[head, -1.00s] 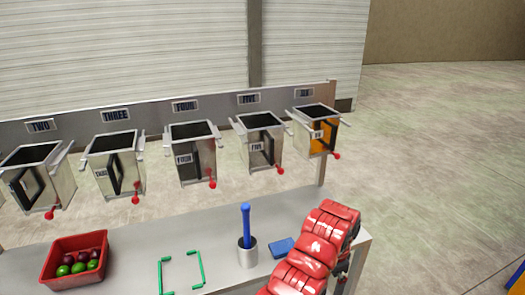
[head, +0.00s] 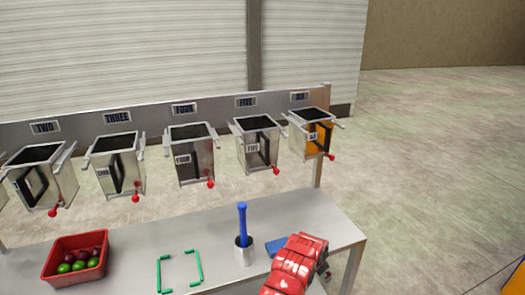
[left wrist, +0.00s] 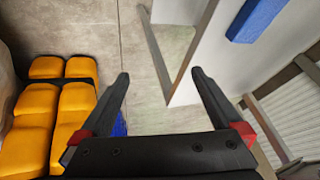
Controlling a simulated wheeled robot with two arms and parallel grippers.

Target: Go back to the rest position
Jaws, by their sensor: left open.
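My left gripper (left wrist: 160,75) is open and empty in the left wrist view, its two dark fingers spread apart over bare floor. The table's corner and edge lie just ahead of it. In the head view my red arm is at the bottom, over the front right part of the grey table (head: 325,218), and its fingers are mostly hidden behind the arm. A blue block (head: 277,246) lies on the table beside this arm, partly covered by it. The block also shows at the top right of the left wrist view (left wrist: 256,18). My right gripper is not in view.
A blue-handled tool (head: 242,222) stands in a metal cup (head: 244,252). Left of it are a green frame outline (head: 178,270) and a red bin (head: 47,264) of fruit. Several metal boxes (head: 194,160) hang along the back rail.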

